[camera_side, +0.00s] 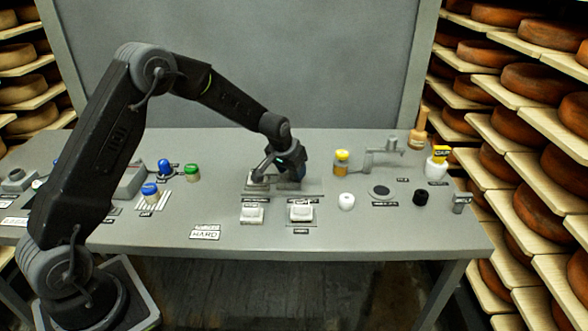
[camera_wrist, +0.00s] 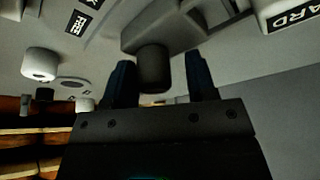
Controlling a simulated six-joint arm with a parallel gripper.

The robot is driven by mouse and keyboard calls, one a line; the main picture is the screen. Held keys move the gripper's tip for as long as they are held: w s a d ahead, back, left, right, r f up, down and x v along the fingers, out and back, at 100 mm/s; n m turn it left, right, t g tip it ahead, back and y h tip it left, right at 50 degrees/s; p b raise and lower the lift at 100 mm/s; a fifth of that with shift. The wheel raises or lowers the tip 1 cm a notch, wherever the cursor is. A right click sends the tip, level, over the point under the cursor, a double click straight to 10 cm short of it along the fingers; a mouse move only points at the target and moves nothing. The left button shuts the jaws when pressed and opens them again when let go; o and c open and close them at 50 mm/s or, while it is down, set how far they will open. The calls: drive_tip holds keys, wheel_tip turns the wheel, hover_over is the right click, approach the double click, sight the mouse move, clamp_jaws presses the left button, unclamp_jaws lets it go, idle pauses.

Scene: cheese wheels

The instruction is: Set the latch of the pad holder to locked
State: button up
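In the wrist view, a dark round knob (camera_wrist: 153,70) hangs from a grey block (camera_wrist: 158,32); it appears to be the pad holder's latch, though I cannot confirm this. A black label reading FREE (camera_wrist: 78,22) lies to its left. My gripper (camera_wrist: 160,80) is open, with one finger on each side of the knob. A gap shows on the right; contact on the left is unclear. In the side view my gripper (camera_side: 282,178) is low over the middle of the table, beside a small grey fixture (camera_side: 257,181). The fingertips are largely hidden there, and the latch's setting is not readable.
Two white-topped blocks (camera_side: 252,214) (camera_side: 301,212) stand in front of my gripper. The table's front strip is mostly clear.

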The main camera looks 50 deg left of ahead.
drive_tip(key=shift+o, duration=0.5)
drive_tip(key=shift+d, duration=0.1)
drive_tip(key=shift+r, duration=0.1)
drive_tip(key=shift+r, duration=0.3)
drive_tip(key=v, duration=1.3)
drive_tip(key=shift+s, duration=0.1)
drive_tip(key=s+d+r, duration=0.4)
drive_tip(key=s+r, duration=0.2)
drive_tip(key=s, duration=0.2)
drive_tip(key=s+d+m, duration=0.1)
drive_tip(key=s+d, duration=0.1)
drive_tip(key=s, duration=0.8)
drive_tip(key=s+d+r+m+t+h, duration=0.1)
drive_tip(key=s+d, duration=0.2)
drive_tip(key=s, duration=0.8)
drive_tip(key=shift+s+d+r, duration=0.2)
drive_tip(key=shift+s+r, duration=0.1)
